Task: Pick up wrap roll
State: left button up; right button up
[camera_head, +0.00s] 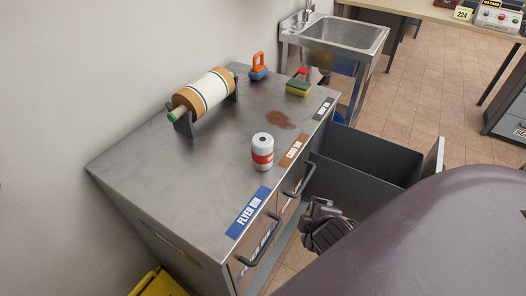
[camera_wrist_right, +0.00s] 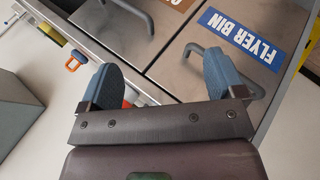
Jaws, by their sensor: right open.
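The wrap roll (camera_head: 205,93), brown at the ends with a white middle and green bands, lies across a dark cradle (camera_head: 184,125) on the metal cabinet top, near the wall. My right gripper (camera_wrist_right: 160,75) is open, with two blue fingers apart and nothing held between them. In the right wrist view it is over the cabinet's drawer fronts, near the Flyer Bin label (camera_wrist_right: 240,33). In the head view, dark wrist parts (camera_head: 325,225) show beside the drawer handles, partly hidden by my arm; the fingers are not clear there. The roll is well away from them. My left gripper is not in view.
A white can with a red band (camera_head: 262,152), a sponge (camera_head: 298,88), an orange-and-blue object (camera_head: 258,66) and a brown stain (camera_head: 280,120) are on the cabinet top (camera_head: 150,165). An open drawer (camera_head: 365,160) juts out right. A sink (camera_head: 345,35) stands behind.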

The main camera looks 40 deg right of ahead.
jog(key=w+d+r+n+t+h, duration=0.1)
jog(key=w+r+n+t+h, duration=0.35)
jog(key=n, duration=0.55)
jog(key=n+t+y, duration=0.4)
jog(key=n+t, duration=0.2)
jog(key=n, duration=0.8)
send_near(266, 155)
jog(key=w, duration=0.2)
jog(key=shift+g+h, duration=0.25)
jog(key=shift+x, duration=5.55)
jog(key=shift+s+d+r, duration=0.1)
jog(key=shift+r, duration=0.05)
jog(key=shift+c, duration=0.3)
jog(key=c, duration=1)
